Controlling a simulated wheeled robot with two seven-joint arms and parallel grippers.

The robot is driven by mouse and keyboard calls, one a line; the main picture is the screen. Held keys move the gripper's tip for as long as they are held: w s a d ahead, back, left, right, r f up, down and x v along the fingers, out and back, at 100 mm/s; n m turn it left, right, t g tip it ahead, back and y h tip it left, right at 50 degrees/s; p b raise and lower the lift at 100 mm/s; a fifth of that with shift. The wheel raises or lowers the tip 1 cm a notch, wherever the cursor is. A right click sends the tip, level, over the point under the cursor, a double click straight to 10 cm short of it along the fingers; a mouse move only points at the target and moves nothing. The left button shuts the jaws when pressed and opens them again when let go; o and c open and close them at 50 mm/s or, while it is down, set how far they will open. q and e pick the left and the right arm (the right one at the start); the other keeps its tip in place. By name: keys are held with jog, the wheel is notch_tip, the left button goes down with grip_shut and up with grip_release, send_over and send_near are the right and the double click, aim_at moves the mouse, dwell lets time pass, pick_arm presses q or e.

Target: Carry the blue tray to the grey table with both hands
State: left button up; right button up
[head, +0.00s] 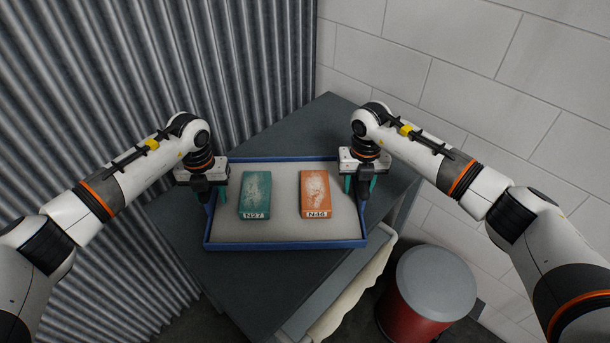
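The blue tray (285,245) has a blue rim and a pale grey floor. It is level over the dark grey table (255,285), turned at an angle to it; whether it rests on the top is hard to tell. A green block marked N27 (255,194) and an orange block marked N46 (315,193) lie apart in the tray. My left gripper (206,194) is at the tray's left side and my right gripper (361,185) at its right side. Both point down with fingers spread astride the side walls. Contact with the walls is hidden.
A corrugated metal wall (110,90) stands on the left and behind, a white block wall (500,100) on the right. A red bin with a grey lid (437,284) stands right of the table. A pale cloth-like sheet (352,297) is beside the table's front right edge.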

pick_arm(q)
jog(key=shift+w, duration=0.1)
jog(key=shift+r, duration=0.4)
notch_tip(320, 180, up, 11)
jog(key=shift+f, duration=0.1)
jog(key=shift+r, duration=0.2)
pick_arm(e)
jog(key=shift+r, duration=0.25)
notch_tip(320, 180, up, 12)
jog(key=shift+f, duration=0.25)
pick_arm(q)
jog(key=shift+f, duration=0.1)
